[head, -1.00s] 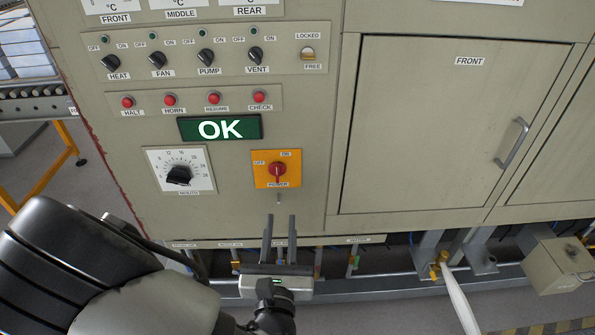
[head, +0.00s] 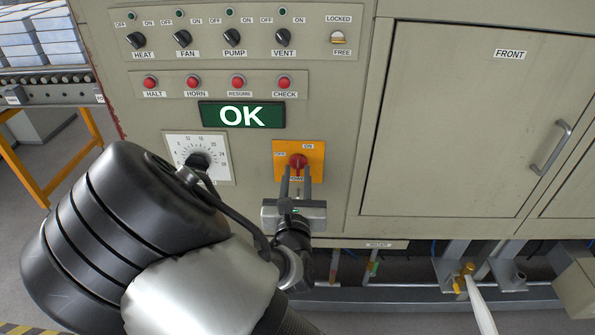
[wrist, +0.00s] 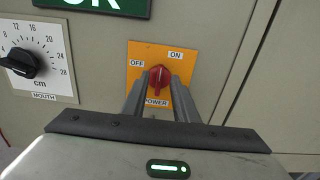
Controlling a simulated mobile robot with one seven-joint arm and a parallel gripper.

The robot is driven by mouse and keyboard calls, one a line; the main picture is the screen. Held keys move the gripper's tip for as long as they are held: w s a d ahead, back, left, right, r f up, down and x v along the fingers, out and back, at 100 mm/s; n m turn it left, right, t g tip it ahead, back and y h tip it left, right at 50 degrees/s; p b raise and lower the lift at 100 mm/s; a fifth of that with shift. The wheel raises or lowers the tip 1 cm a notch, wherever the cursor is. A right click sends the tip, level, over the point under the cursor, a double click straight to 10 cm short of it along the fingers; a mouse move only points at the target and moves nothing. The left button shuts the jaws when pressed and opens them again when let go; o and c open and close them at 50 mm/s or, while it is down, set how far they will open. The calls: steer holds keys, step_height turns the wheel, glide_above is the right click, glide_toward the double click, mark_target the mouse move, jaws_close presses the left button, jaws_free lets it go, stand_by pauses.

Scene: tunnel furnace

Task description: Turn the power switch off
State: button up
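The power switch is a red knob (head: 298,161) on an orange plate (head: 316,149) marked OFF at the left, ON at the top right and POWER below. In the wrist view the red knob (wrist: 158,78) stands roughly upright, its white mark leaning toward ON. My gripper (head: 296,174) is just below and in front of the knob in the head view. Its two fingers are apart. In the wrist view my gripper (wrist: 158,88) has one finger on each side of the knob. I cannot tell whether they touch it. The fingers partly cover the plate and the POWER label.
A black MOUTH dial (wrist: 22,63) on a white scale is left of the switch. A green OK display (head: 242,115), red push buttons (head: 238,83) and a row of small black knobs (head: 235,37) are above. A closed FRONT door (head: 470,120) with a handle is at right.

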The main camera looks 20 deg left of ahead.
mark_target(298, 165)
steer(key=shift+x, duration=1.4)
jaws_close()
